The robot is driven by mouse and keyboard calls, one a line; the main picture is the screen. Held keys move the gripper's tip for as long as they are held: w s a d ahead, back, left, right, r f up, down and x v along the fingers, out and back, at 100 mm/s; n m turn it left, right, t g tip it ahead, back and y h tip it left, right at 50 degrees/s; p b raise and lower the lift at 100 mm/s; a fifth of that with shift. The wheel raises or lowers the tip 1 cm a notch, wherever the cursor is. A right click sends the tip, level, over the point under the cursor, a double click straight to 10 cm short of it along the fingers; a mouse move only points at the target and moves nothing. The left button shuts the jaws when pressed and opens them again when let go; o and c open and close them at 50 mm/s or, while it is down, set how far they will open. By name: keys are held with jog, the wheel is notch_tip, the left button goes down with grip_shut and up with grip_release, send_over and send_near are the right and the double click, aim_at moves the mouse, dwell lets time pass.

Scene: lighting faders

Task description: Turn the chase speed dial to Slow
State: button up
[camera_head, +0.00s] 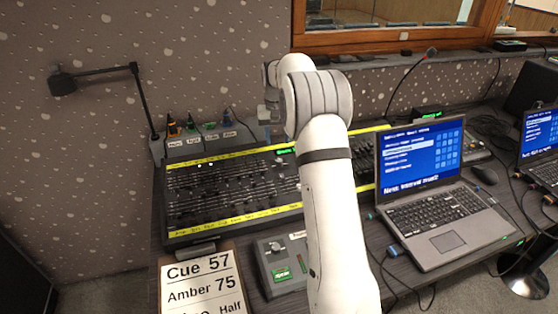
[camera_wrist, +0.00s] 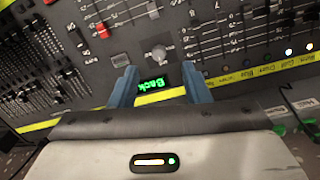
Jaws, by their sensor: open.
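A grey round dial (camera_wrist: 158,53) sits on the dark fader console, just beyond a lit green display reading "Back" (camera_wrist: 154,85) in the wrist view. Its label is too small to read, so I cannot confirm it is the chase speed dial or tell its setting. My gripper (camera_wrist: 160,76) is open and empty, its two blue fingers on either side of the green display, short of the dial. In the head view my gripper (camera_head: 268,116) is above the back of the console (camera_head: 180,238), partly hidden by my arm.
Rows of faders with yellow label strips surround the dial. In the head view a small box with a knob and green display (camera_head: 281,264) stands in front. A cue card (camera_head: 200,285) lies at front left, a laptop (camera_head: 440,215) at right, a desk lamp (camera_head: 105,72) behind left.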

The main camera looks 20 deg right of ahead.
aim_at(279, 160)
jog(key=w+f, duration=0.1)
jog(key=w+d+f, duration=0.1)
jog(key=shift+f, duration=0.4)
notch_tip(279, 160, down, 8)
jog(key=shift+s+d+r, duration=0.1)
jog(key=shift+r, duration=0.1)
jog(key=shift+c, duration=0.2)
grip_shut()
